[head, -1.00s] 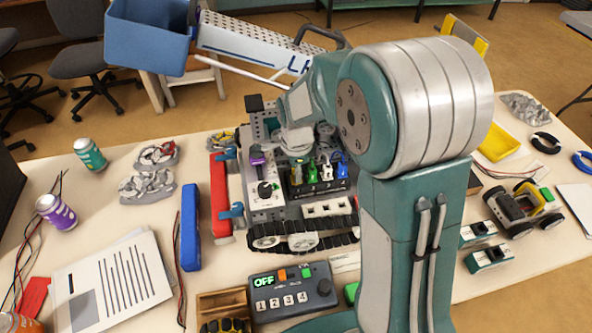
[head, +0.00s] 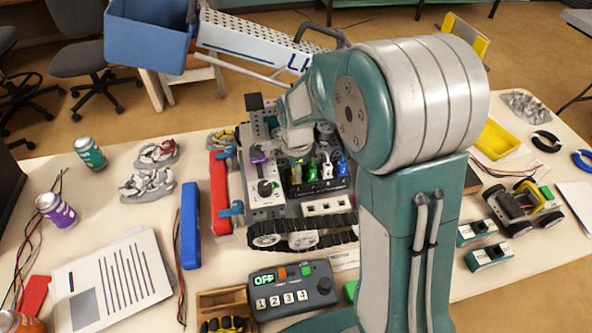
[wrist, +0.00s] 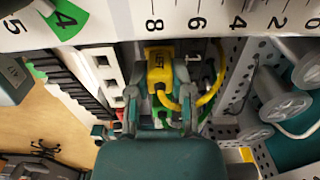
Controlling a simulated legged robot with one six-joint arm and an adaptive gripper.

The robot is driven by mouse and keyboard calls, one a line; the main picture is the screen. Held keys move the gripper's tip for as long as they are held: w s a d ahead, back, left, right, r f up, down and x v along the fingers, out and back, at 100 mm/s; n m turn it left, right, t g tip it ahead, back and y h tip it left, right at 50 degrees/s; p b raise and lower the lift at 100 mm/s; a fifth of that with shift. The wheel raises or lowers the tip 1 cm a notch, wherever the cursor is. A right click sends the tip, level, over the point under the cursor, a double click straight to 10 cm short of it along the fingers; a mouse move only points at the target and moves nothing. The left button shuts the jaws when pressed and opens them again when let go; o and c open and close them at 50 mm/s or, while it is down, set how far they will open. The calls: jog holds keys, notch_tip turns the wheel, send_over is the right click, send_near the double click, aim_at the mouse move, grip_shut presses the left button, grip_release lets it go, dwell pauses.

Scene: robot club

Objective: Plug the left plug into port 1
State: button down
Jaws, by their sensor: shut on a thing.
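A yellow plug marked LEFT (wrist: 160,68) is in the wrist view with a yellow cable looping beside it. My gripper (wrist: 160,88) is shut on it, one finger on each side. The plug's far end and what it touches cannot be made out. In the head view, the dark port block (head: 318,188) sits on the tracked robot, with green (head: 311,167), white (head: 327,169) and blue (head: 342,166) plugs along it. My arm hides much of this area, and the port numbers are too small to read there.
A control box (head: 292,289) with an OFF display stands in front of the tracks (head: 300,236). A red bar (head: 221,192) and blue bar (head: 190,225) lie left. In the wrist view, a white numbered strip (wrist: 225,18) crosses the top, and grey rollers (wrist: 285,98) stand at the right.

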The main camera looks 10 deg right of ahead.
jog(key=shift+f, duration=0.1)
jog(key=shift+c, duration=2.2)
grip_release()
jog(key=shift+r, duration=3)
